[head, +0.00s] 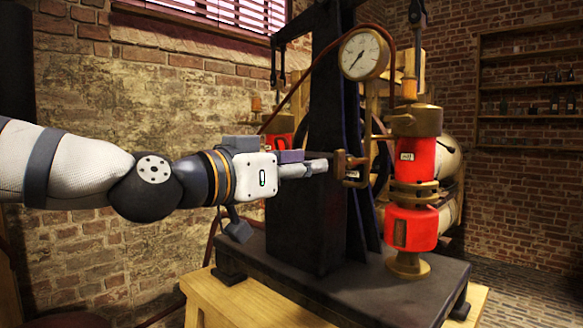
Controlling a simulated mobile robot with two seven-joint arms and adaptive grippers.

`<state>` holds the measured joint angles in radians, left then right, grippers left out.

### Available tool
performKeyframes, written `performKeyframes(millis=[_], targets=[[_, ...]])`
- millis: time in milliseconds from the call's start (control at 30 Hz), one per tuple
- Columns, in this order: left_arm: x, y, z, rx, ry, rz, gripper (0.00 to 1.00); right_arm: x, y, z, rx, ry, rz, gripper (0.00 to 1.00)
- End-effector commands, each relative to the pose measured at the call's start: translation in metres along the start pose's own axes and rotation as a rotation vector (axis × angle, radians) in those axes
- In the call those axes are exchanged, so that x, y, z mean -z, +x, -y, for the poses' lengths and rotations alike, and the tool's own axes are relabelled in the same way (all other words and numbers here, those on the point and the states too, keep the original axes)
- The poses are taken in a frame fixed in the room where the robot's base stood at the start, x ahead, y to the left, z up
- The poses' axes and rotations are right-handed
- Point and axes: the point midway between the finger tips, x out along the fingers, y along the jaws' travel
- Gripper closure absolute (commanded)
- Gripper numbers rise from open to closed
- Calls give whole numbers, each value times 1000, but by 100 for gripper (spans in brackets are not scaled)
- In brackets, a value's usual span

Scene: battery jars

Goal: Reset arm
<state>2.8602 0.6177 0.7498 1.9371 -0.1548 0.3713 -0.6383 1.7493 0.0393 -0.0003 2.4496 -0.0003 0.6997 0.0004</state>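My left arm reaches in from the left. Its gripper (308,168) points right, seen side-on, in front of the dark upright frame (316,120) of a machine. Its fingers overlap in this view, so the gap between them cannot be judged. A small brass fitting with a pale label (352,169) is just right of the fingertips; I cannot tell whether they touch. A red jar with brass collars (421,160) stands upright farther right, above a second red section (412,228). Another red jar (278,134) is partly hidden behind my gripper. My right arm is not in view.
A round dial gauge (363,54) sits high on the frame. The dark machine base (390,292) rests on a wooden table (247,303). Brick walls stand behind, with shelves (530,117) at the far right. Open floor shows at the right.

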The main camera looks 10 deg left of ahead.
Motion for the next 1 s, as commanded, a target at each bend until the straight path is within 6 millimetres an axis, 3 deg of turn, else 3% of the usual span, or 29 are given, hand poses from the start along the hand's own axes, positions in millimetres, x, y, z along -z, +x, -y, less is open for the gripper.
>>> performKeyframes(millis=[100,200,567,667,767,800,867,900,1000], targets=[[0,-24,0,0,-3,-1,71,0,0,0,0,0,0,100],[0,-34,0,0,-2,0,71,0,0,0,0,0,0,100],[-7,-36,0,0,-7,14,71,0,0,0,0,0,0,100],[-55,-30,1,9,-58,106,71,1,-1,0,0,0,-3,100],[-148,-29,0,32,-156,283,71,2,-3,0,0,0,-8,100],[-189,-34,-3,46,-199,362,71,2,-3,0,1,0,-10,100],[-247,-47,-9,68,-260,479,71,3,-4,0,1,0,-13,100],[-285,-60,-13,86,-300,558,71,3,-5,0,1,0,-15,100],[-374,-105,-30,137,-392,757,71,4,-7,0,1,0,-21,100]])
